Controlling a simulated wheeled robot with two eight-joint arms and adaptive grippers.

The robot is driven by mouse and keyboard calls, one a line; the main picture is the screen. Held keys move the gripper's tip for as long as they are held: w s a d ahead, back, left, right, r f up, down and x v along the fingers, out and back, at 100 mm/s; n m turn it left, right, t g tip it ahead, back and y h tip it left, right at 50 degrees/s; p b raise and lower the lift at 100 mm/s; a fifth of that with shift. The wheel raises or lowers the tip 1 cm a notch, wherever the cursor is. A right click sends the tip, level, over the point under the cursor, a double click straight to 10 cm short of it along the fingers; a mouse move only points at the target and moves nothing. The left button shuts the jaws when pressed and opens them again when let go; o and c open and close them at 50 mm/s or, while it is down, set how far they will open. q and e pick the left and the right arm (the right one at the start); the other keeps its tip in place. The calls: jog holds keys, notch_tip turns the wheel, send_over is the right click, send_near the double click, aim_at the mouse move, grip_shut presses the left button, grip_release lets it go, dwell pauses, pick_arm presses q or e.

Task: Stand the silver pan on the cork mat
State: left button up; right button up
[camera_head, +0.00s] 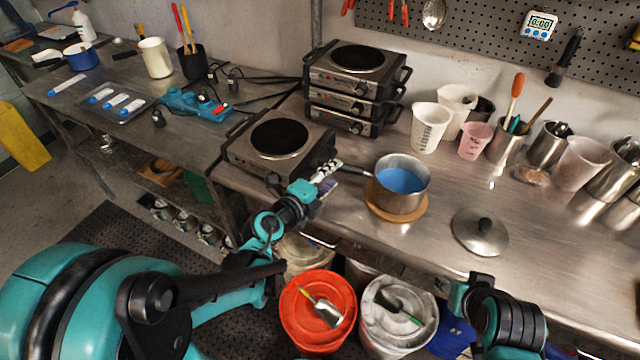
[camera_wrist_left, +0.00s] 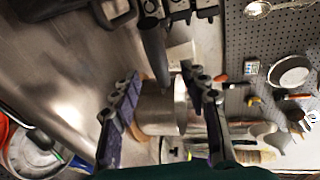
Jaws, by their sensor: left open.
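The silver pan (camera_head: 402,192), with blue liquid inside, stands upright on the round cork mat (camera_head: 385,212) in the head view. Its dark handle (camera_head: 352,169) points left. My left gripper (camera_head: 328,172) is open at the handle's end, left of the pan. The left wrist view shows the pan (camera_wrist_left: 160,112) beyond the spread fingers (camera_wrist_left: 162,76), with the handle (camera_wrist_left: 154,48) near the gap between them. The fingers do not visibly grip the handle. My right arm shows at the lower right of the head view; its fingertips cannot be made out.
A hot plate (camera_head: 280,138) stands left of the pan, with stacked hot plates (camera_head: 357,85) behind. A lid (camera_head: 480,233) lies to the right. Cups (camera_head: 430,128) line the back. An orange bucket (camera_head: 318,310) is below the table's front edge. The bench right of the lid is clear.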

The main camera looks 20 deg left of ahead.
pick_arm(q)
jog(key=v, duration=0.6)
jog(key=shift+w, duration=0.1)
dwell(0.3)
jog(key=w+a+r+n+t+y, duration=0.1)
jog(key=a+r+n+t+y, duration=0.3)
jog(key=r, duration=0.4)
jog(key=s+a+n+g+y, duration=0.3)
jog(key=a+n+y, duration=0.3)
jog(key=n, duration=0.7)
jog(key=s+d+f+n+g+h, duration=0.5)
jog(key=s+d+f+g, duration=0.2)
jog(key=s+f, duration=0.5)
jog(key=shift+d+f+g, duration=0.4)
jog(key=shift+f+g, duration=0.05)
jog(key=shift+g, duration=0.25)
